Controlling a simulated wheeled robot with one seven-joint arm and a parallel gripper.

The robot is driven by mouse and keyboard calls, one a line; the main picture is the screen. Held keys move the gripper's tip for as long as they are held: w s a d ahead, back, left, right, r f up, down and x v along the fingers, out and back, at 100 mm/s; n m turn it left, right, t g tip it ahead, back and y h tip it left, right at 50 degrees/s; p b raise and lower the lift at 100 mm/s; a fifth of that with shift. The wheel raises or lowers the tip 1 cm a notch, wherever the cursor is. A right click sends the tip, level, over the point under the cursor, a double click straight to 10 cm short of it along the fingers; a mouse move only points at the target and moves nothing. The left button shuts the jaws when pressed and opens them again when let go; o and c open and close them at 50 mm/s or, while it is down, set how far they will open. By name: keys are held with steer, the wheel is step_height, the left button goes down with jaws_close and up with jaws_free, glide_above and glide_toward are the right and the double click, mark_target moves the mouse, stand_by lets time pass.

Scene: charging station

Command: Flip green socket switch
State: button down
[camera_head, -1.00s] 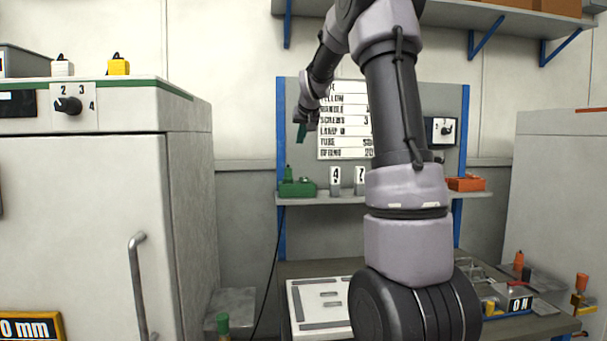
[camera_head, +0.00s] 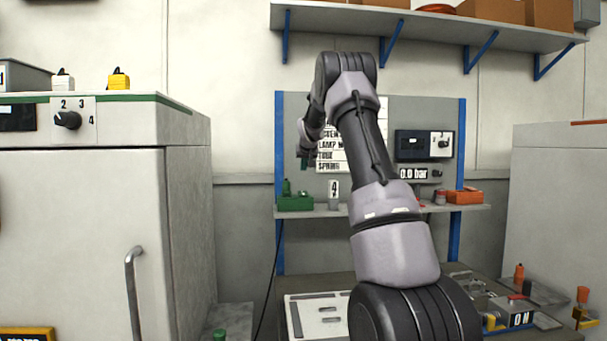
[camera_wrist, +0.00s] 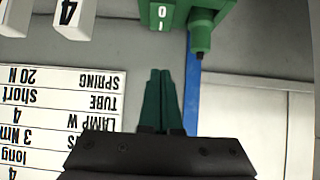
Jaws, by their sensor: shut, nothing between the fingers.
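The green socket (camera_head: 295,203) sits at the left end of the shelf on the blue-framed back panel. In the wrist view, which shows the scene upside down, the green socket (camera_wrist: 178,12) is cut off by the top edge. A white "0 1" switch marking (camera_wrist: 158,18) shows on its face. A green plug with a dark tip (camera_wrist: 201,35) is beside the marking. My gripper (camera_head: 304,163) hangs just above the socket in the head view. In the wrist view my gripper's green fingers (camera_wrist: 160,72) are shut and empty, apart from the socket in the picture, pointing towards the marking.
A white block marked 4 (camera_head: 334,195) stands beside the socket on the shelf (camera_head: 315,212). A white text board (camera_wrist: 60,120) is on the panel. An orange box (camera_head: 464,196) sits at the shelf's right end. The workbench below holds a white panel (camera_head: 300,318).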

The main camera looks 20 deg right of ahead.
glide_above(302, 193)
step_height(302, 193, down, 5)
steer(key=shift+s+r, duration=0.15)
steer(key=shift+r, duration=0.05)
steer(key=f, duration=0.1)
steer(key=w+f, duration=0.1)
steer(key=f, duration=0.1)
steer(key=shift+f, duration=0.15)
steer(key=shift+d+f, duration=0.1)
steer(key=shift+f, duration=0.4)
steer(key=shift+w+f, duration=0.1)
steer(key=shift+f, duration=0.15)
steer(key=shift+w+d+f, duration=0.1)
steer(key=shift+w+f, duration=0.1)
steer(key=shift+f, duration=0.05)
steer(key=shift+s, duration=0.15)
steer(key=shift+s+a+r, duration=0.2)
steer(key=shift+s+a, duration=0.05)
steer(key=shift+s, duration=0.4)
